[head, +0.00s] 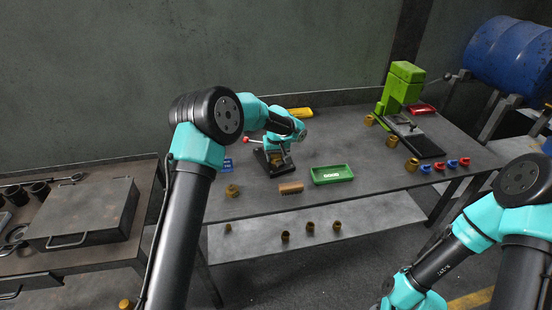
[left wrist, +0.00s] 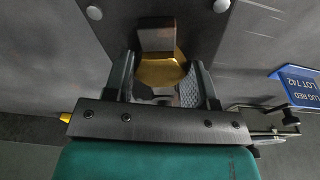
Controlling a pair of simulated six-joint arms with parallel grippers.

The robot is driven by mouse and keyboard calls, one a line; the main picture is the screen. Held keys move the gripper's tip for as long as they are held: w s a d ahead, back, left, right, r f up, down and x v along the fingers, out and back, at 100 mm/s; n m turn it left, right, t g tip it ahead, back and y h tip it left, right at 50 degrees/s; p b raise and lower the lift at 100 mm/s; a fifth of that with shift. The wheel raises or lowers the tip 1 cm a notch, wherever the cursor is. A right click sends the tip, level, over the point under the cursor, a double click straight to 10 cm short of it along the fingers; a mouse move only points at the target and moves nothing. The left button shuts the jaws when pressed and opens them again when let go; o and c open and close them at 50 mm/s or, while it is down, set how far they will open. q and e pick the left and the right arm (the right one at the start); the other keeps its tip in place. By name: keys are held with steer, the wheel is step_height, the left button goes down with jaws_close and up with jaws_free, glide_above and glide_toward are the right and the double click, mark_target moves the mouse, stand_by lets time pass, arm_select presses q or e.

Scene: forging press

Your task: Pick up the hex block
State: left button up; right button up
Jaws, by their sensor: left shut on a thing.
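My left gripper (head: 277,152) reaches down at a small black press fixture (head: 270,170) with a red-knobbed lever, at the middle of the table. In the left wrist view, its two fingers (left wrist: 163,88) stand either side of a brass-coloured piece, which I take as the hex block (left wrist: 160,72), and are shut on it. The block sits below a grey ram (left wrist: 157,37). Its lower part and its exact contact with the fixture are hidden. My right arm shows at the lower right, but its gripper is out of frame.
A green GOOD tray (head: 332,175), a brush (head: 291,188) and a brass piece (head: 232,191) lie near the table's front edge.

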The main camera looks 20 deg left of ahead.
mark_target(276, 156)
arm_select(q)
steer(key=shift+r, duration=0.1)
steer(key=shift+r, duration=1.7)
steer(key=s+d, duration=0.2)
steer(key=s, duration=0.5)
steer(key=s+d+r, duration=0.1)
steer(key=s+d, duration=0.1)
steer(key=s, duration=0.6)
steer(key=shift+s+d+r, duration=0.2)
steer(key=shift+r, duration=0.05)
